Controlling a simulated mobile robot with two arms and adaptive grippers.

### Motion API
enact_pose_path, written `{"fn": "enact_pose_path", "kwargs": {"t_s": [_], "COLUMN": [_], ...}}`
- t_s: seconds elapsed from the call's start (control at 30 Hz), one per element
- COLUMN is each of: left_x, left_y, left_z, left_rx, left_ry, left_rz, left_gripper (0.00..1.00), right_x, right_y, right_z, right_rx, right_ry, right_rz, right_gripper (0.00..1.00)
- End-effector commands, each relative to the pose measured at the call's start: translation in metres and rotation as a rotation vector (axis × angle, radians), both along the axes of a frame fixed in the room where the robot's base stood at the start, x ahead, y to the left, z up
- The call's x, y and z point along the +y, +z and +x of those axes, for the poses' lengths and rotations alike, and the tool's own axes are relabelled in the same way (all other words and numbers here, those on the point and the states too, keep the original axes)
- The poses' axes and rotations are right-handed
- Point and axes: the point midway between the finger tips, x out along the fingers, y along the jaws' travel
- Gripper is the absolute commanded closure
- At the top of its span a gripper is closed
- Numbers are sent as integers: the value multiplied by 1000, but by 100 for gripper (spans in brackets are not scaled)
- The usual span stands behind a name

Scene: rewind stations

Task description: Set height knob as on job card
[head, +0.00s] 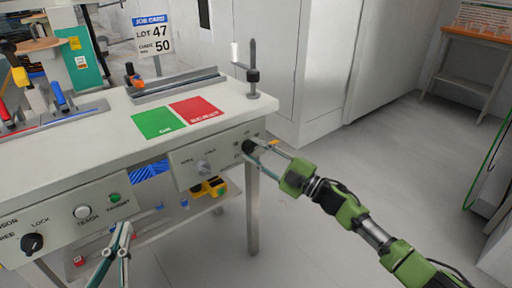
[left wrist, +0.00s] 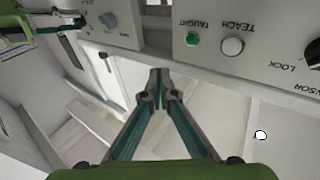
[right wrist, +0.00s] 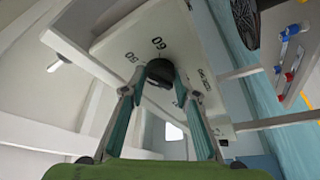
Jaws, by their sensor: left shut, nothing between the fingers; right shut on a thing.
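The job card (head: 152,36) stands at the back of the bench and reads LOT 47 and 50. The black height knob (head: 248,146) is on the right end of the bench's front panel. My right gripper (head: 260,149) is shut on this knob. In the right wrist view the knob (right wrist: 160,70) sits between the fingertips, with 50 and 60 printed near it; other marks are partly hidden. I cannot tell where its pointer is. My left gripper (head: 124,228) is shut and empty, below the front panel; it also shows in the left wrist view (left wrist: 158,80).
A grey selector knob (head: 203,168) is left of the height knob. Further left are the TEACH button (head: 82,212), the green TAUGHT light (head: 115,198) and the black LOCK knob (head: 32,243). Green (head: 158,122) and red (head: 196,110) mats lie on the bench. The floor at right is clear.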

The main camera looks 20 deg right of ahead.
Motion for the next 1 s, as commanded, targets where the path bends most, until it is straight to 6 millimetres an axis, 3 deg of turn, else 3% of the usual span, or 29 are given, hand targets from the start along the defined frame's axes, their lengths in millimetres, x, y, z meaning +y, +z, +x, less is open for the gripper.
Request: {"fn": "enact_pose_path", "kwargs": {"t_s": [0.2,0.4,0.9,0.93,1.0], "left_x": [6,10,12,12,12], "left_y": [-45,-68,-75,-75,-75], "left_z": [-1,-6,-7,-7,-7], "left_rx": [211,311,341,341,340], "left_ry": [13,19,21,21,21], "left_rz": [54,80,87,87,87], "left_gripper": [100,100,100,100,100], "right_x": [-1,0,0,0,0], "right_y": [1,0,-1,-1,-1], "right_z": [0,0,0,0,0], "right_rx": [-34,-52,-58,-58,-57], "right_ry": [1,1,1,1,2], "right_rz": [-103,-150,-164,-164,-164], "right_gripper": [93,93,93,67,55]}}
